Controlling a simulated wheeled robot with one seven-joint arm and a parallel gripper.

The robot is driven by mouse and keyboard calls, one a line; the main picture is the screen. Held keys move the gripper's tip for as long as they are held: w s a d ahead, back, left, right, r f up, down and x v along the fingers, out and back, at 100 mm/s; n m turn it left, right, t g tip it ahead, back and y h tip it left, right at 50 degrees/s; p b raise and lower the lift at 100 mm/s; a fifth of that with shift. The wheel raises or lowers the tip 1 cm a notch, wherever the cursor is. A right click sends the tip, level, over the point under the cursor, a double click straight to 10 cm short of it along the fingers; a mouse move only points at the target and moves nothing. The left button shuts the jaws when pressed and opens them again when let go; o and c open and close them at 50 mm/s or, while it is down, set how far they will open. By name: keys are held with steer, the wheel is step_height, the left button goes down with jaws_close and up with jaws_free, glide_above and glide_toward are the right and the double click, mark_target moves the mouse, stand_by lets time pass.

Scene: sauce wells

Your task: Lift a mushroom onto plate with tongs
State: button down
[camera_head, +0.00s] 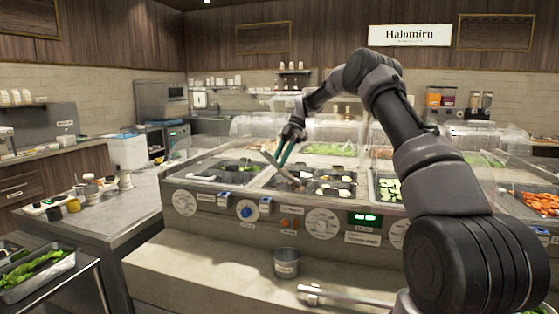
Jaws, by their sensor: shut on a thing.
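My gripper (293,131) hangs over the front of the serving counter. It is shut on the tongs (286,153), whose green grip and metal arms point down to a well tray (268,186) with dark compartments. The tong tips are near the front left of this tray. Small pale and brown pieces lie in the compartments; they are too small to tell which are mushrooms. I cannot tell whether the tongs pinch anything. I cannot make out a plate.
A clear guard (336,131) stands behind the wells. A tray of cucumber slices (390,188) and one of carrots (540,203) lie to the right. A metal cup (286,263) stands on the front ledge (200,272), which has free room to its left.

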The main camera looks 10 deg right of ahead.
step_height(320, 180, up, 12)
stand_by(1.1)
